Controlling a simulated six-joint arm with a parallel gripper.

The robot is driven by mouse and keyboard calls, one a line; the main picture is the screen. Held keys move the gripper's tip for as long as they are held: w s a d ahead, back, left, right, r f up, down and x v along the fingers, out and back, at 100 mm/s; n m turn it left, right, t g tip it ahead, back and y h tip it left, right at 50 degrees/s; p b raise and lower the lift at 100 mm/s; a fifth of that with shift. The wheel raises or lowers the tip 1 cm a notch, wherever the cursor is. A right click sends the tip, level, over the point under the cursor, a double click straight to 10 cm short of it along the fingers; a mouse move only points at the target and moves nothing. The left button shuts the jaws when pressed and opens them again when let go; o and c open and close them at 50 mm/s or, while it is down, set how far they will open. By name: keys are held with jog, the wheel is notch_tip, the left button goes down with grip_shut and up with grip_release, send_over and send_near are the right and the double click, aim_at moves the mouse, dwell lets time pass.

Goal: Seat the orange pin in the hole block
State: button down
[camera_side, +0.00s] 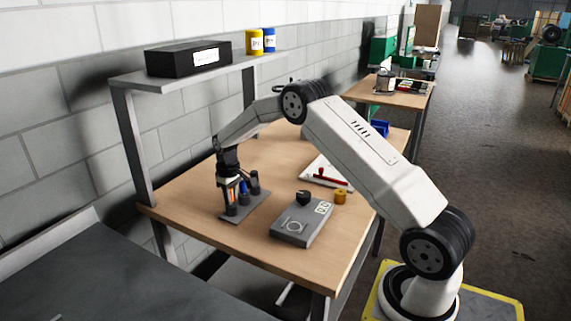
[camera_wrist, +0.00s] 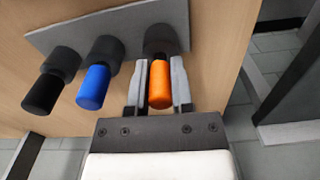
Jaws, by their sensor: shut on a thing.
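The orange pin (camera_wrist: 168,85) is between the two fingers of my gripper (camera_wrist: 161,66), which is shut on it. Its far end meets a dark round socket (camera_wrist: 164,38) on a grey plate (camera_wrist: 110,22); I cannot tell how deep it sits. In the side view my gripper (camera_side: 231,178) points down over the plate (camera_side: 238,218), and the orange pin (camera_side: 231,196) shows as a thin strip. A grey block (camera_side: 301,229) with a ring shape on top lies to the right; I cannot make out a hole in it.
A blue pin (camera_wrist: 94,86) and a black pin (camera_wrist: 41,94) stand in neighbouring sockets, close to my gripper. A black knob (camera_side: 303,197), a yellow cylinder (camera_side: 340,196) and a white board with a red item (camera_side: 329,174) lie to the right. A shelf post (camera_side: 133,150) stands left.

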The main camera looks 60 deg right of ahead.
jog(key=shift+f, duration=0.3)
jog(key=shift+c, duration=2.1)
grip_release()
jog(key=shift+r, duration=3.95)
jog(key=shift+s+a, duration=0.1)
jog(key=s+a+t, duration=0.1)
jog(key=s+a, duration=0.8)
jog(key=s, duration=0.4)
jog(key=s+a+t, duration=0.1)
jog(key=s+a, duration=0.7)
jog(key=s, duration=0.5)
jog(key=shift+s+a+r+n+t, duration=0.2)
jog(key=shift+a+n+t, duration=0.1)
jog(key=shift+a+n, duration=0.1)
